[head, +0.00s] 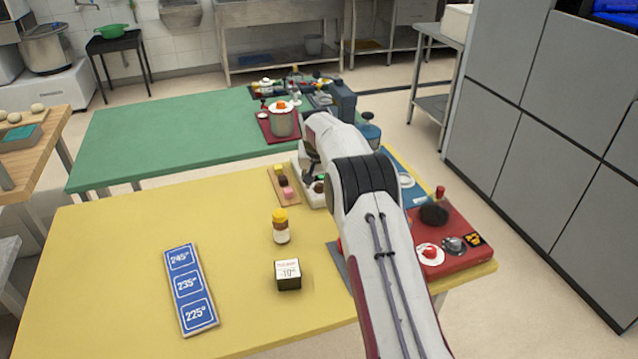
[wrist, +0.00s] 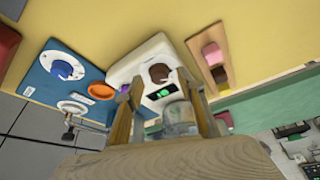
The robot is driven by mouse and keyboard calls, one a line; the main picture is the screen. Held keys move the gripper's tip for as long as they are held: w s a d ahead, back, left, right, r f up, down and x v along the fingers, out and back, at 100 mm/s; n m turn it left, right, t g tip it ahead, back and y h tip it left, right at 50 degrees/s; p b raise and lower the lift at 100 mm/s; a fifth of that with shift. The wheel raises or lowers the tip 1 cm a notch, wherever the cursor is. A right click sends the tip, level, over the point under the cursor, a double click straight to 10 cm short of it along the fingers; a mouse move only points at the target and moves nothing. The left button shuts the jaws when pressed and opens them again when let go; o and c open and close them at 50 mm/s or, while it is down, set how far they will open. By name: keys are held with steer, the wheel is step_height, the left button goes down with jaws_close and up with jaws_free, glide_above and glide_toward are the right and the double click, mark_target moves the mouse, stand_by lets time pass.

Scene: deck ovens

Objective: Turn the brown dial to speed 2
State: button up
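The brown dial (wrist: 160,73) sits on a white box (wrist: 150,54) in the wrist view. A small dark display (wrist: 159,93) with a green mark is beside the dial; I cannot read a speed on it. A purple knob (wrist: 125,89) is at the box's side. My gripper (wrist: 161,82) is open, its two wood-coloured fingers apart on either side of the dial in the picture. I cannot tell whether they touch it. In the head view my arm hides most of the white box (head: 307,187), and I cannot make out the dial there.
A blue panel (wrist: 50,86) with dials and a board (wrist: 203,56) with coloured blocks flank the box.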

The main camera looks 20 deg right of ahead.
steer(key=shift+w+d+f, duration=0.1)
steer(key=shift+w+f, duration=0.05)
steer(key=shift+f, duration=0.25)
steer(key=c, duration=1.1)
steer(key=shift+m, duration=0.8)
steer(key=o, duration=1.1)
